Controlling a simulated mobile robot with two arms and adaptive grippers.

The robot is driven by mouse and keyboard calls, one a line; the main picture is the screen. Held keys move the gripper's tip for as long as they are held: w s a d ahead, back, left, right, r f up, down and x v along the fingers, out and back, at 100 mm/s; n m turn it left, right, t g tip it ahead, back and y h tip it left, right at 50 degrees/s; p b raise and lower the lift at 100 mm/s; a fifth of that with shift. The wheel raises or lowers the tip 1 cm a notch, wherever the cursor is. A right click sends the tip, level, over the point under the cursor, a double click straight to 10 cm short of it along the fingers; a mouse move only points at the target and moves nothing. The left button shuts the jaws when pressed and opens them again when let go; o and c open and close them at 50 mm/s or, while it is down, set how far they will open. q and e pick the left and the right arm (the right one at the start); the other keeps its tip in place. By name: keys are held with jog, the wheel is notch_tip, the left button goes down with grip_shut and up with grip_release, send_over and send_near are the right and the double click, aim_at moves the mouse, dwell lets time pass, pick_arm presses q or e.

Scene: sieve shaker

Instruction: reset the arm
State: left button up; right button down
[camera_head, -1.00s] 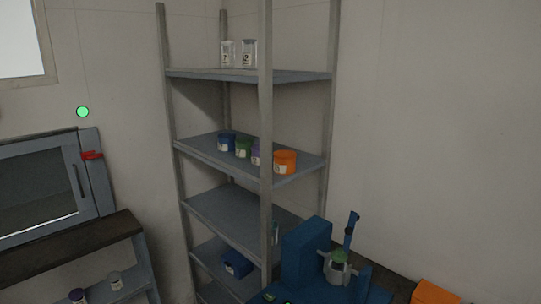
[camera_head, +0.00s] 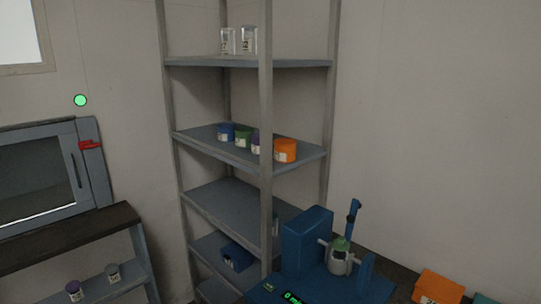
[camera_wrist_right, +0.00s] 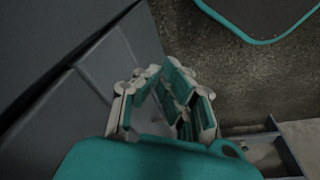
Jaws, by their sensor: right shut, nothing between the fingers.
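My right gripper (camera_wrist_right: 178,95) shows in the right wrist view, with teal pads and pale links. Its fingers are shut and nothing is between them. It is over a brown speckled surface, beside a dark grey panelled surface (camera_wrist_right: 70,90) on the left. Neither of my grippers shows in the head view. The blue sieve shaker (camera_head: 310,245) stands at the lower right of the head view, with a green-topped container (camera_head: 341,252) on it and a lit display at its front.
A grey shelf rack (camera_head: 235,205) holds coloured tubs, including an orange tub (camera_head: 286,151), and two clear jars on top. An oven-like cabinet (camera_head: 45,175) stands at left above a dark bench with small jars. An orange box (camera_head: 438,287) lies right of the shaker.

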jog(key=s+d+f+b, duration=0.1)
jog(key=s+f+b, duration=0.1)
jog(key=s+f, duration=0.6)
jog(key=s+d+f+g+b, duration=0.1)
jog(key=s+d+f+b, duration=0.1)
jog(key=s+f, duration=0.7)
notch_tip(320, 180, down, 6)
jog(key=shift+s+r, duration=0.1)
jog(key=shift+s, duration=0.1)
jog(key=shift+s+d, duration=0.1)
